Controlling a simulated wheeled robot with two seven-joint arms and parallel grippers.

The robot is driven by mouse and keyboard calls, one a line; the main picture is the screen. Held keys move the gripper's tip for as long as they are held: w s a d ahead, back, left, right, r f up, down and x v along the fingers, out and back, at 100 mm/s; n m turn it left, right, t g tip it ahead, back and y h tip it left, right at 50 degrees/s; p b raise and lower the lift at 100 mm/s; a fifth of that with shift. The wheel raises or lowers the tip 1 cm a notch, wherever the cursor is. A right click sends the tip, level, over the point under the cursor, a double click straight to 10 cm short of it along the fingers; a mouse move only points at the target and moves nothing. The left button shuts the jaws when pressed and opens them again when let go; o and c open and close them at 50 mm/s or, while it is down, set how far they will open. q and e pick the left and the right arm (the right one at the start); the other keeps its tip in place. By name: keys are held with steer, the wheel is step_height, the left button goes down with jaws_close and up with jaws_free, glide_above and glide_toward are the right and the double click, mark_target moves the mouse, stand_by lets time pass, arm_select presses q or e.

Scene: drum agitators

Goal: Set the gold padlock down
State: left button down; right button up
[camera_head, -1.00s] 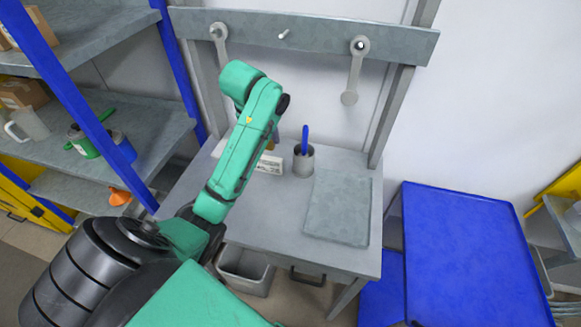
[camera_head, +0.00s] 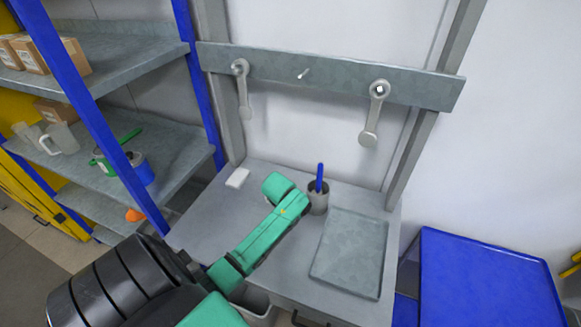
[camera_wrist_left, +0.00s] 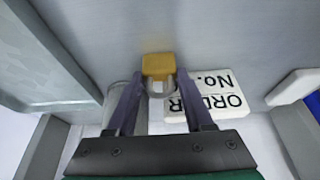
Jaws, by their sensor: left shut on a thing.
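In the left wrist view, the gold padlock (camera_wrist_left: 158,66) sits between the fingertips of my left gripper (camera_wrist_left: 159,84), which is shut on it by its pale shackle. The padlock's body points away from the gripper, towards the grey bench top. I cannot tell whether it touches the bench. In the head view, my green left arm reaches over the bench (camera_head: 212,212) and hides the gripper and padlock. My right gripper is not in view.
A white ORDER No. sign (camera_wrist_left: 212,95) is close beside the gripper. A grey cup (camera_head: 318,201) with a blue-handled tool stands near the arm's end. A grey tray (camera_head: 349,255) lies right, a white block (camera_head: 237,177) left. Two levers hang on the wall rail (camera_head: 330,77).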

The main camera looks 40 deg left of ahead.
arm_select(q)
steer(key=shift+s+r, duration=0.1)
steer(key=shift+s, duration=0.1)
steer(key=c, duration=0.6)
jaws_free()
steer(key=o, duration=0.3)
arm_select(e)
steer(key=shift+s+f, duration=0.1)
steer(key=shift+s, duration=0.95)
